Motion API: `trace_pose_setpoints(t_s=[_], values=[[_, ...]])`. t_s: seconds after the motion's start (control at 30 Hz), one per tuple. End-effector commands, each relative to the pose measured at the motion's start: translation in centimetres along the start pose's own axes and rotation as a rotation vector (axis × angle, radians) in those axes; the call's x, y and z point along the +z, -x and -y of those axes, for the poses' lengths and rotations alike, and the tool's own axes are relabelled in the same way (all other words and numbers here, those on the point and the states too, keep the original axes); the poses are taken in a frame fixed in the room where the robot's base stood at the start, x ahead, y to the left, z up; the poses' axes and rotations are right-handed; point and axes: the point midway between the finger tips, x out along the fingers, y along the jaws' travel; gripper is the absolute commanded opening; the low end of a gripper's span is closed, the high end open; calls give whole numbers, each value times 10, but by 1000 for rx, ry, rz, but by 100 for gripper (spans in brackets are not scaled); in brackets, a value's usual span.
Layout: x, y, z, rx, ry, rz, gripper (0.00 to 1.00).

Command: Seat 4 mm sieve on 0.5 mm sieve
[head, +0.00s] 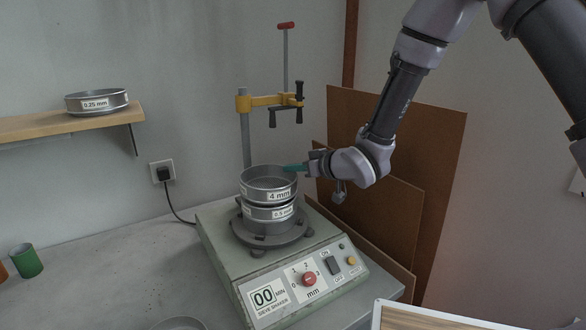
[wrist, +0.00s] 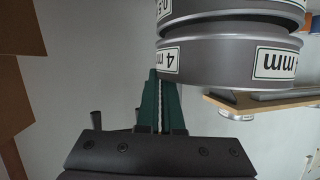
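The grey 4 mm sieve (head: 270,188) is directly above the 0.5 mm sieve (head: 269,213) on the shaker's round plate. A dark line shows between them, and I cannot tell whether the upper one is fully down. In the wrist view, upside down, the 4 mm sieve (wrist: 215,62) is in front, with part of the 0.5 mm sieve (wrist: 235,8) above it. My gripper (head: 292,167) is at the 4 mm sieve's back right rim. Its teal fingers (wrist: 160,85) are nearly together and look closed on that rim; the sieve partly hides their tips.
The sieve shaker (head: 285,262) has a post with a yellow clamp arm (head: 268,100) behind the sieves. A 0.25 mm sieve (head: 97,101) sits on the wooden shelf (head: 70,125). A green cup (head: 27,261) stands at the left. Brown boards (head: 425,150) lean behind my arm.

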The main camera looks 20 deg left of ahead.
Motion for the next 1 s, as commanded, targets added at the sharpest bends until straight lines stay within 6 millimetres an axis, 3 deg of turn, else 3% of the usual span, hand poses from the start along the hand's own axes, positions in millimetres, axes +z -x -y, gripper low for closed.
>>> trace_pose_setpoints(t_s=[1.0], values=[[10,-4,-1,0,0,-1,0]])
